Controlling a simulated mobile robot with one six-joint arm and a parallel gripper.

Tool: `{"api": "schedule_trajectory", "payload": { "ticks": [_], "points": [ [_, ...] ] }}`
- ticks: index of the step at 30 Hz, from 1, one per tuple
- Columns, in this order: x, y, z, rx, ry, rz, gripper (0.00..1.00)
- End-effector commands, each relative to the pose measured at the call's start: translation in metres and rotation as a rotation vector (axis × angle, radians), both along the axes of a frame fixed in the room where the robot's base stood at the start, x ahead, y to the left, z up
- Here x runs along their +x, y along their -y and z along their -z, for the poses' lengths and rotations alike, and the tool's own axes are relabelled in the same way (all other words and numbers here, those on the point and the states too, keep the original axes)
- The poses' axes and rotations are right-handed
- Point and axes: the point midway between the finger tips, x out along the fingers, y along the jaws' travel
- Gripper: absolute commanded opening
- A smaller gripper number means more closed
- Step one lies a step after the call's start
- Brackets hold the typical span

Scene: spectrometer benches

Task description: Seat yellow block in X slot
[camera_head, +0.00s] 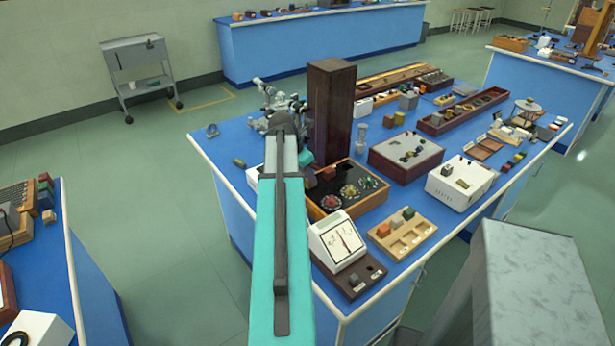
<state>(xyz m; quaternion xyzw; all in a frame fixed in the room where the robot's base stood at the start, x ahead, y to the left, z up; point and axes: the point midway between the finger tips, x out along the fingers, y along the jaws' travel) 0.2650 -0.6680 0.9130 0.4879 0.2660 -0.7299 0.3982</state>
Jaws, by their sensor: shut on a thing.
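My teal arm reaches out over the blue bench, and a small teal wrist part (305,158) shows beside its far end. My gripper's fingertips do not show; the arm hides that area. A wooden tray (418,242) with square slots stands near the bench's front edge. It holds an orange-red block (383,230) at its left and a dark green block (408,213) at its back. Several slots at its front and right are empty. I cannot make out slot letters or identify the yellow block.
A tall dark brown column (331,110) stands just right of my arm's end. A dial meter (338,241) is left of the slotted tray. A wood-framed black panel (375,201) lies behind it, and a white box (460,183) is to the right.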

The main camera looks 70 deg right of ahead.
Motion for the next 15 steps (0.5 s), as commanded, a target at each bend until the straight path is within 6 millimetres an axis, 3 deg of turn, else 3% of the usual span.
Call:
{"api": "schedule_trajectory", "payload": {
  "ticks": [5,6,9,15],
  "points": [
    [-0.0001,0.0001,0.0,0.0,0.0,0.0,0.0],
    [-0.0001,0.0001,0.0,0.0,0.0,0.0,0.26],
    [-0.0001,0.0,0.0,0.0,0.0,0.0,0.41],
    [-0.0001,0.0,0.0,0.0,0.0,0.0,0.41]
  ]
}}
